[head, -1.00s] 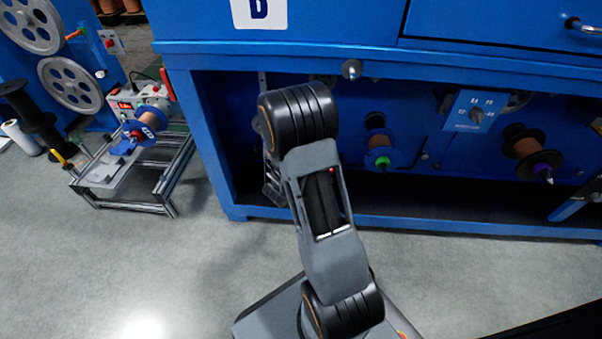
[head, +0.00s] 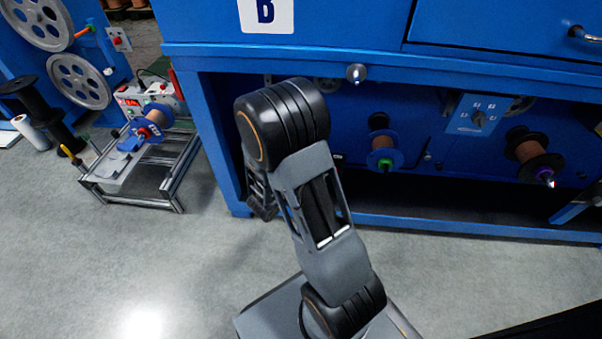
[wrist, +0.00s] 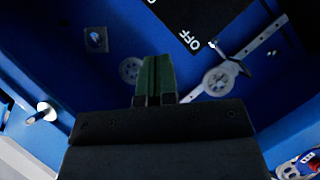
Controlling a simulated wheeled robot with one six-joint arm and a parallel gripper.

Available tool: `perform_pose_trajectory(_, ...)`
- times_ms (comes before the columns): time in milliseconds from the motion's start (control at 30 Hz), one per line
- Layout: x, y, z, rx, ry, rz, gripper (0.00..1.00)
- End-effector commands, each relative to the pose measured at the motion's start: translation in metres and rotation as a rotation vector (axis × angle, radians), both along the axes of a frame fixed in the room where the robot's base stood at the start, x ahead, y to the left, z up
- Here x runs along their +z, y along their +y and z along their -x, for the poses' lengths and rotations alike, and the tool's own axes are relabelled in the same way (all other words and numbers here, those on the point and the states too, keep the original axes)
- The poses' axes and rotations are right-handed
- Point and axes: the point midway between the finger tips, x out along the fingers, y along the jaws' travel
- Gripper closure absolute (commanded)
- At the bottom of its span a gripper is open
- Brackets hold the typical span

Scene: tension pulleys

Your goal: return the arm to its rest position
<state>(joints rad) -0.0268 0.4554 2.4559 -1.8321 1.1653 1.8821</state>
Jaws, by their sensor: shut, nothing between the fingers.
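My arm stands in the middle of the head view, its upper link rising from my base to a large black elbow joint. The forearm folds away behind that joint toward the blue machine (head: 330,53), and my gripper is hidden there. In the wrist view my gripper (wrist: 156,62) shows at centre, with its two green fingers together and nothing between them. The fingers point into the blue recess, apart from a grey pulley (wrist: 220,79) on a slotted metal arm (wrist: 262,38) at the right.
A spool with a green tip (head: 384,152) and one with a purple tip (head: 535,157) sit in the recess. A winding stand (head: 140,165) is at left. The grey floor (head: 120,260) is clear in front.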

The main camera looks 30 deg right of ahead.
Motion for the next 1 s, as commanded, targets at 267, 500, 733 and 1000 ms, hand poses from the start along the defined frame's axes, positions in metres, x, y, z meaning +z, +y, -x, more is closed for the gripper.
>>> perform_pose_trajectory(267,0.003,0.0,0.0,-0.003,0.002,0.0,1.0)
perform_pose_trajectory(500,0.086,-0.005,0.021,-0.122,0.076,-0.033,1.0)
perform_pose_trajectory(733,0.215,0.011,0.065,-0.265,0.241,-0.253,1.0)
perform_pose_trajectory(1000,0.346,0.065,0.095,-0.161,0.349,-0.66,1.0)
